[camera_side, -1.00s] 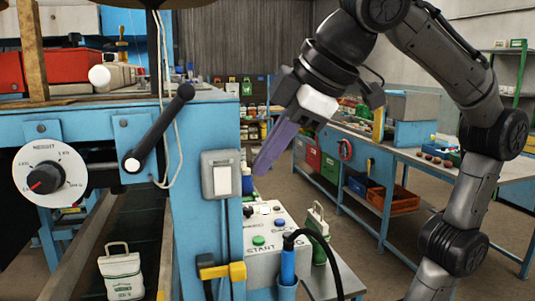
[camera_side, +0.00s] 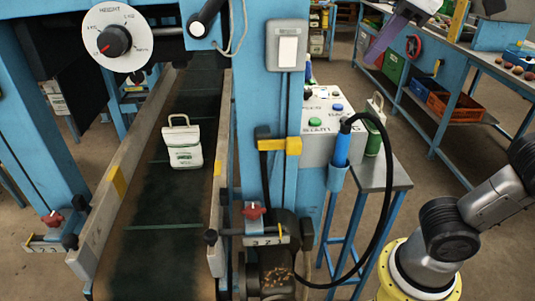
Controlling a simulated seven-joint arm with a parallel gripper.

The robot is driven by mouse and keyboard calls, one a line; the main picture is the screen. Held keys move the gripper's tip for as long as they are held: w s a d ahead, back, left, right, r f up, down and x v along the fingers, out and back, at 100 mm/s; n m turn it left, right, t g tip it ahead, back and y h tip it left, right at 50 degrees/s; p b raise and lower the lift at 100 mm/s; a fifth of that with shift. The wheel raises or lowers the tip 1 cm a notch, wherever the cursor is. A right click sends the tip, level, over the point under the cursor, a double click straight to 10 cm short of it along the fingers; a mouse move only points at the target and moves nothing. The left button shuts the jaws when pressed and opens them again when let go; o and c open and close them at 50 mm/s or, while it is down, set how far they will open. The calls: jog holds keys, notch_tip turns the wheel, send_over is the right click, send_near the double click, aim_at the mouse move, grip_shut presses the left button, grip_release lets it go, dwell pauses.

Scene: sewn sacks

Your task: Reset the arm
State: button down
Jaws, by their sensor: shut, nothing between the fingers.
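My gripper (camera_side: 376,52) is at the top right of the side view, with long purple fingers pointing down and left. The fingers are together and hold nothing. It hangs in the air right of the blue machine post (camera_side: 264,120), above and beyond the control box. The upper part of my arm is cut off by the top edge. A small white sack (camera_side: 182,145) with a handle and green print stands on the dark conveyor belt (camera_side: 165,205), well away from my gripper.
A control box (camera_side: 322,142) with coloured buttons sits on a small stand. A blue-handled tool (camera_side: 341,150) with a black cable stands beside it. A second sack (camera_side: 374,135) stands behind the box. A workbench (camera_side: 500,75) with bins fills the back right.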

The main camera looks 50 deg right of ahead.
jog(key=s+f+m+y, duration=0.1)
jog(key=s+f+m, duration=0.1)
jog(key=f, duration=0.8)
jog(key=s+f+m+y, duration=0.1)
jog(key=f+m, duration=0.1)
jog(key=f, duration=0.8)
jog(key=shift+s+d+f, duration=0.3)
jog(key=shift+s+d, duration=0.05)
jog(key=shift+s, duration=0.05)
